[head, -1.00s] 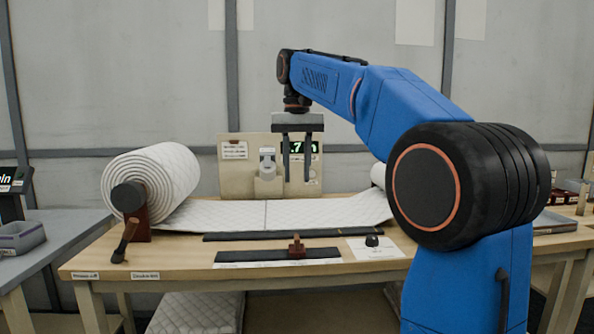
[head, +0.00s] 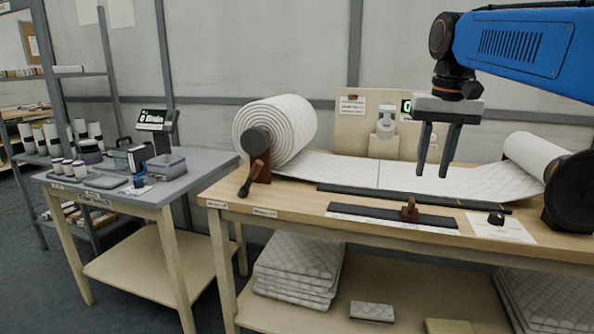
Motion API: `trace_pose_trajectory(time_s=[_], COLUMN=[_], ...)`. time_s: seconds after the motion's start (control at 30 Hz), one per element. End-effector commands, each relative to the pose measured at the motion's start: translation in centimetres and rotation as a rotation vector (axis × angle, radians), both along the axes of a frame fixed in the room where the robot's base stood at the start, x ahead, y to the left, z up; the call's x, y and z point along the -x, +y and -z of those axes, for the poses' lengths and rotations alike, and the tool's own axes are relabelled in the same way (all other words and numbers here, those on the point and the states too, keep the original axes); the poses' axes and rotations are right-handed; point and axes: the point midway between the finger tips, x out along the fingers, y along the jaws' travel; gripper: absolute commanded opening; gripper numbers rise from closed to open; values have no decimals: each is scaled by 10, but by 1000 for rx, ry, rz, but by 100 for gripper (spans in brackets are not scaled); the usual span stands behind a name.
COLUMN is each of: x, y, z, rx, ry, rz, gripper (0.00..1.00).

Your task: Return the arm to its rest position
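My blue arm (head: 525,48) reaches in from the right edge of the head view, raised and bent, with its wrist turned down. My gripper (head: 434,172) hangs above the right half of the workbench (head: 300,205), fingers pointing down. Its two dark fingers stand apart with nothing between them, so it is open and empty. It appears in front of the white wadding sheet (head: 335,170) and clear of it. The lower part of my arm is mostly cut off at the right.
A large wadding roll (head: 275,128) with a crank stands at the bench's left, a smaller roll (head: 535,155) at the right. A dark bar with a brown block (head: 410,210) lies in front. A grey side table (head: 150,180) holds jars and boxes. Floor shows between the tables.

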Motion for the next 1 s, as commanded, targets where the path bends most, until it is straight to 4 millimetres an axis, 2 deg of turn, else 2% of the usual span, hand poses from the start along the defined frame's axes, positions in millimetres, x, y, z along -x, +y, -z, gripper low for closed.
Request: trace_pose_trajectory(time_s=[0.03, 0.37, 0.7, 0.9, 1.0], x=[15, 94, 173, 208, 218], y=[1, 5, 8, 10, 10], z=[10, 91, 195, 250, 266], rx=[1, 16, 39, 51, 55], ry=[-14, -117, -226, -274, -288], rz=[-10, -89, -169, -206, -217], gripper=[30, 30, 30, 30, 30])
